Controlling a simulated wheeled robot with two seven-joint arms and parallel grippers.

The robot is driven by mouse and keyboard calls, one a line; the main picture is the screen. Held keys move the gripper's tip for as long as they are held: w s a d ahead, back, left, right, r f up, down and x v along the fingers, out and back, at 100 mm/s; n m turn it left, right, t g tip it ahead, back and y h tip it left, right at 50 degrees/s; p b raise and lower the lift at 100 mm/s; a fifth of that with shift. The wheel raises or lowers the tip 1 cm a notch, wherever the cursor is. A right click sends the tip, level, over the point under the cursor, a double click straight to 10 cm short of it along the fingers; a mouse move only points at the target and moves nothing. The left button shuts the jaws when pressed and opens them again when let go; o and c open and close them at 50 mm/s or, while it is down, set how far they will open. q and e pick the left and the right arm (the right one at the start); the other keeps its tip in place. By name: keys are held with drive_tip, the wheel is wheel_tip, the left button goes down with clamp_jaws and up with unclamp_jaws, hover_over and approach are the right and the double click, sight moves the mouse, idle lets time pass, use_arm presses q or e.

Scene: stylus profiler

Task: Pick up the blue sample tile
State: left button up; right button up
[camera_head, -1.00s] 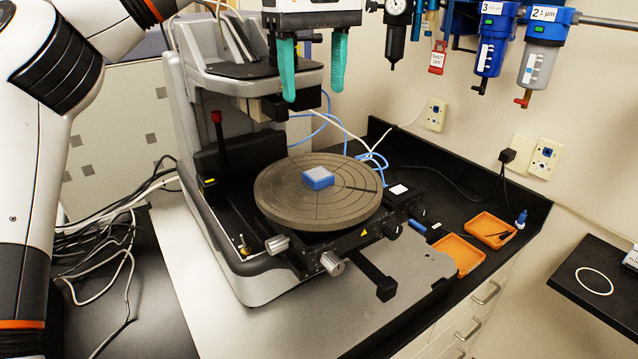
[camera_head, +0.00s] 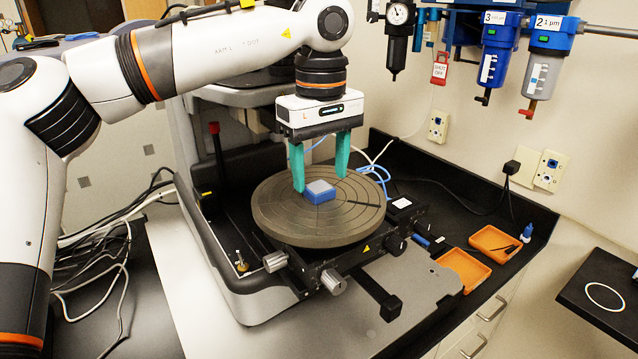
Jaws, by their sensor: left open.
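The blue sample tile (camera_head: 320,192) is a small block with a grey top. It lies on the round grey stage plate (camera_head: 290,232) of the profiler, near the plate's middle. My left gripper (camera_head: 320,184) points down over the plate with its two green fingers spread. The left finger's tip is beside the tile's left edge; the right finger's tip is behind and right of the tile. I cannot tell whether either finger touches it. The jaws are open. My right gripper is not in view.
The profiler's column (camera_head: 190,140) stands behind and left of the plate. Knobs (camera_head: 332,282) stick out in front. Two orange trays (camera_head: 493,243) lie to the right on the black bench. Blue filter units (camera_head: 497,62) hang on the wall. Loose cables (camera_head: 100,270) lie at the left.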

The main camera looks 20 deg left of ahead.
sight(321, 188)
use_arm(q)
drive_tip(key=shift+s+f, duration=0.1)
drive_tip(key=shift+f, duration=1)
drive_tip(key=c, duration=1.1)
drive_tip(key=shift+o, duration=0.2)
drive_tip(key=shift+r, duration=0.55)
wheel_tip(321, 188, up, 9)
drive_tip(key=b, duration=0.1)
drive_tip(key=shift+b, duration=0.3)
drive_tip(key=o, duration=0.4)
clamp_jaws()
drive_tip(key=shift+r, duration=0.1)
